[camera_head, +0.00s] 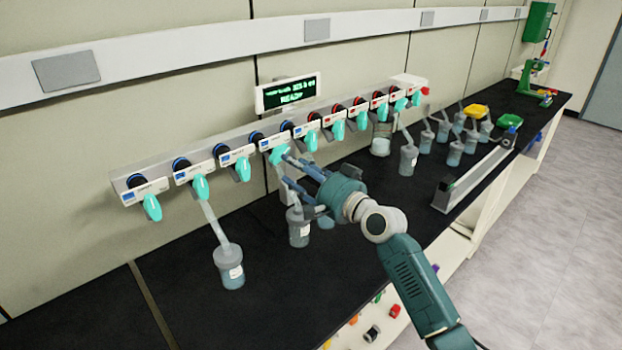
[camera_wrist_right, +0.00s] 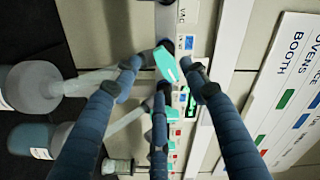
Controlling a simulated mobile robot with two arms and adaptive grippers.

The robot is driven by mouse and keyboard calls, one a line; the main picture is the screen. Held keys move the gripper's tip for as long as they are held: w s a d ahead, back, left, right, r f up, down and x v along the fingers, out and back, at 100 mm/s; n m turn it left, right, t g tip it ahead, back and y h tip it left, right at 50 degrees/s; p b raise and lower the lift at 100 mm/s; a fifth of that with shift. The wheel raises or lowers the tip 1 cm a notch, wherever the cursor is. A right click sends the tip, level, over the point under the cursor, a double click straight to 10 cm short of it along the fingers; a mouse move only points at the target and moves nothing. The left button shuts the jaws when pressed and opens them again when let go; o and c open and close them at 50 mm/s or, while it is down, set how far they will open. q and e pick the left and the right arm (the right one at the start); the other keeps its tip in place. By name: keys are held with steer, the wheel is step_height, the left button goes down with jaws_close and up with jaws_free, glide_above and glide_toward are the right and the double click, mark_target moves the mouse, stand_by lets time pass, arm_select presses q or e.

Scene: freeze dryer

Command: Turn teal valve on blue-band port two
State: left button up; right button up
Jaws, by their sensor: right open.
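A long grey manifold (camera_head: 117,183) runs along the wall with a row of ports. Several ports at its left have blue bands and those farther right have red bands, each with a hanging teal valve. My right gripper (camera_head: 287,167) is at the teal valve (camera_head: 277,154) of the rightmost blue-band ports. In the right wrist view this teal valve (camera_wrist_right: 166,65) lies between the spread fingers of my gripper (camera_wrist_right: 163,78); contact cannot be told. Another teal valve (camera_head: 201,188) hangs at the second port from the left. Port numbers are not legible. My left gripper is not in view.
A flask (camera_head: 229,268) hangs from the manifold's left part, and another flask (camera_head: 299,228) stands below my right gripper. More flasks (camera_head: 408,160) are to the right. A lit display (camera_head: 287,93) stands above the manifold. The black bench top (camera_head: 90,290) is clear at front left.

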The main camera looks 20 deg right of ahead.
steer(key=v, duration=0.7)
steer(key=shift+s, duration=0.3)
steer(key=shift+d, duration=0.1)
